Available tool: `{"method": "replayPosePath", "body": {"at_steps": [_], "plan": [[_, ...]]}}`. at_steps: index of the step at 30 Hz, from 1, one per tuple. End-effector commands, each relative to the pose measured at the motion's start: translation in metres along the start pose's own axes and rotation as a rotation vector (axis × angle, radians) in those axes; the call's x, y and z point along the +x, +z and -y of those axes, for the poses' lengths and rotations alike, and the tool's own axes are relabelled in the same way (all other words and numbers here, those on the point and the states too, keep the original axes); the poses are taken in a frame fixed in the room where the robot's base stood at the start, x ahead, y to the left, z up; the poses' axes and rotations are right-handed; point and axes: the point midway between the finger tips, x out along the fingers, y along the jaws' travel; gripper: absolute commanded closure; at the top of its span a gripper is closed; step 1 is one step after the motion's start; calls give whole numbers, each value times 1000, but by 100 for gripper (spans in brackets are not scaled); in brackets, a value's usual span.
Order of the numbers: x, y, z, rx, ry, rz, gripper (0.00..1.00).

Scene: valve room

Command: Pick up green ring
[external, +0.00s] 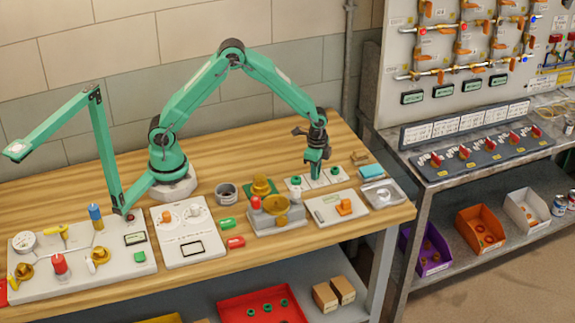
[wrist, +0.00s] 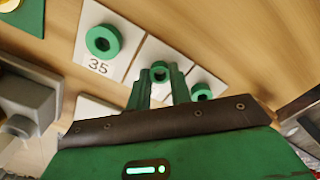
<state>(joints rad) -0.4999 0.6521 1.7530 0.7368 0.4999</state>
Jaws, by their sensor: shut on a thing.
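My gripper (external: 315,170) is over a row of white cards at the right part of the wooden bench. In the wrist view its two green fingers (wrist: 160,84) are shut on the middle green ring (wrist: 160,70). I cannot tell whether that ring touches its card. A second green ring (wrist: 102,40) lies on the card marked 35 (wrist: 85,65); it also shows in the external view (external: 296,180). A third green ring (wrist: 201,92) lies on the card on the other side and shows in the external view (external: 334,170).
A grey device with brass parts (external: 275,212) and a light panel with an orange block (external: 337,208) stand in front of the cards. A grey dish (external: 383,193) is to the right. A red bin (external: 262,308) with green rings is on the lower shelf.

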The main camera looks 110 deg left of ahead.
Motion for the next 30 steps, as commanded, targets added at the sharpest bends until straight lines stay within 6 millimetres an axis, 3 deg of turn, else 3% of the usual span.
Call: {"method": "replayPosePath", "body": {"at_steps": [7,12,30], "plan": [[-17,0,0,0,-1,-2,100],[-43,-1,0,0,-3,-5,100],[-98,4,-99,3,-1,-2,100]]}}
